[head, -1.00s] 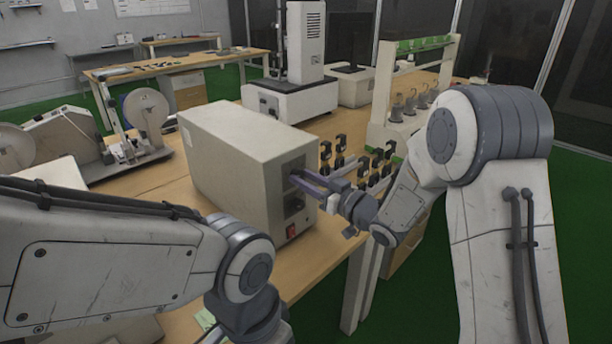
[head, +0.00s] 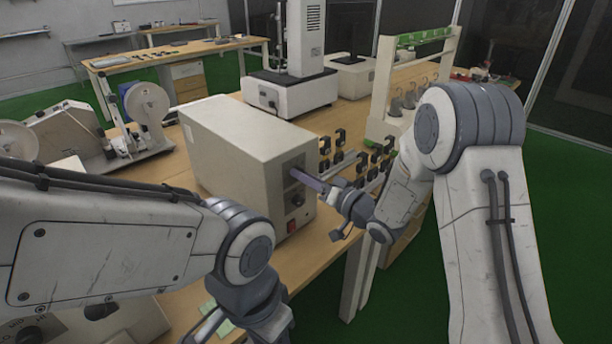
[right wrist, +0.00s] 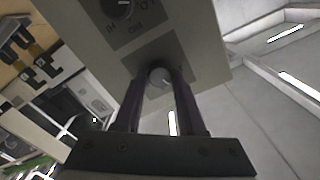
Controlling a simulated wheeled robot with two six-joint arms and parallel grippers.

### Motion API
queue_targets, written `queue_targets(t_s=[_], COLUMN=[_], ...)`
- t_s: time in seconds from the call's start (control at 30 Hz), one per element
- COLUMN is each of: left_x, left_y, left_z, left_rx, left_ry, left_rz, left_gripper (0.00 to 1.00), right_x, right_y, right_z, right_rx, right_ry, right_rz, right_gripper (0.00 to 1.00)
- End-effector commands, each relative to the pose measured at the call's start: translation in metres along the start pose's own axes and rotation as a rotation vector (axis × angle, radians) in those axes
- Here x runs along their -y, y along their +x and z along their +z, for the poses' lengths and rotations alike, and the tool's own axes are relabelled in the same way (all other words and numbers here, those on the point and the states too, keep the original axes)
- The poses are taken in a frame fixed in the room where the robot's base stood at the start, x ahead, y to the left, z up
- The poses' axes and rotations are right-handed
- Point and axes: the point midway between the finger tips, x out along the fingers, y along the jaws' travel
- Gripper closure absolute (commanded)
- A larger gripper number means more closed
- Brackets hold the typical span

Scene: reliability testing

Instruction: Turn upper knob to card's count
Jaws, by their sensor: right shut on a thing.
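The beige box (head: 235,150) stands on the wooden table with its control panel facing right. My right gripper (head: 297,174) is at the upper part of that panel, with its fingers shut on the upper knob. In the right wrist view the upper knob (right wrist: 158,76) is a small grey round between the fingertips. The lower knob (head: 296,200) is free; it also shows in the right wrist view (right wrist: 122,8). Pale green paper notes (head: 212,312) lie near the table's front edge; no count can be read on them.
A red switch (head: 291,226) sits low on the box's panel. Several black clamps (head: 340,150) stand just right of the box. A reel machine (head: 148,108) is to the left, and a white instrument (head: 290,92) is behind.

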Motion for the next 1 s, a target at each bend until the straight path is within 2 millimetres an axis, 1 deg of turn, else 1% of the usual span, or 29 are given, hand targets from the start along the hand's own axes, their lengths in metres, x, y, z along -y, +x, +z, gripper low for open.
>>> queue_targets(t_s=[0.3,0.33,0.37,0.4,0.67,0.77,0.87,1.0], left_x=[0.0,0.0,0.0,0.0,0.0,0.0,0.0,0.0], left_y=[0.0,0.0,0.0,0.0,0.0,0.001,0.002,0.006], left_z=[0.0,0.0,0.0,0.0,0.0,0.0,0.0,0.0], left_rx=[0.0,0.0,0.0,0.0,0.0,0.0,0.0,0.0], left_ry=[0.0,0.0,0.0,0.0,0.0,0.0,0.0,0.0], left_rz=[0.0,0.0,0.0,0.0,0.0,0.0,0.0,0.0], left_gripper=[0.5,0.5,0.5,0.5,0.5,0.5,0.5,0.5], right_x=[-0.001,-0.001,-0.001,-0.001,0.0,-0.001,-0.002,-0.003], right_y=[-0.001,-0.001,-0.001,-0.001,0.0,-0.003,-0.012,-0.039], right_z=[0.0,0.0,0.0,0.0,0.0,0.0,0.0,0.0], right_rx=[-0.002,-0.002,-0.002,-0.001,0.0,0.0,-0.001,-0.002], right_ry=[0.002,0.002,0.002,0.002,0.001,0.001,0.001,0.002], right_rz=[0.002,0.002,0.002,0.002,0.001,0.001,0.003,0.006], right_gripper=[1.0,0.57,0.46,0.31,0.31,0.31,0.31,0.31])
